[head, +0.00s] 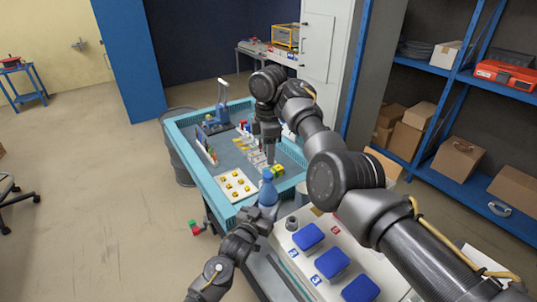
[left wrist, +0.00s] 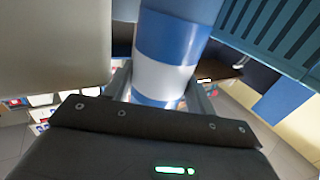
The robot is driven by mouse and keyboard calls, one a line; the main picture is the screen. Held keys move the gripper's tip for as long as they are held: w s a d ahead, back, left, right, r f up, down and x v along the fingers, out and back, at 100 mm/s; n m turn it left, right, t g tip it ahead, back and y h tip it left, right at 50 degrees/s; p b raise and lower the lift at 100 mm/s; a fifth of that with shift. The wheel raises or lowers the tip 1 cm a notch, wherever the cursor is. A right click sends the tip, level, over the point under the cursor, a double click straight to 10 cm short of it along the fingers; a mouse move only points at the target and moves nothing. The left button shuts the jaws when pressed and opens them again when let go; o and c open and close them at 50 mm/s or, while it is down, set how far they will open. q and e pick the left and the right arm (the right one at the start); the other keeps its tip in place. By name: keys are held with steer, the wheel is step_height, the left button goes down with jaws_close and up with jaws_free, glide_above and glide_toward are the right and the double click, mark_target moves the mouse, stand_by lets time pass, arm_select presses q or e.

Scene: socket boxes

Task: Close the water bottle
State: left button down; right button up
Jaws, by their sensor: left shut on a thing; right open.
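The blue water bottle (head: 267,191) stands roughly upright near the middle of the head view, in front of the teal-rimmed table. In the left wrist view its blue and white striped body (left wrist: 172,55) runs between the fingers of my left gripper (left wrist: 162,92). My left gripper (head: 263,213) is shut on the bottle's body from below and in front. My right gripper (head: 270,160) points down just above and behind the bottle's top and is open. A small dark grey round piece (head: 292,223) sits on the white surface right of the bottle; I cannot tell if it is the cap.
The teal-rimmed table (head: 184,147) behind holds a tray with yellow pieces (head: 235,185), a blue device (head: 217,120) and small parts. A white surface (head: 300,262) with several blue blocks (head: 308,237) lies in front right. Blue shelves (head: 460,185) stand at the right.

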mark_target(268, 174)
steer(key=shift+f, duration=0.15)
steer(key=shift+f, duration=3.9)
jaws_close()
steer(key=shift+m, duration=1)
steer(key=shift+o, duration=0.7)
jaws_free()
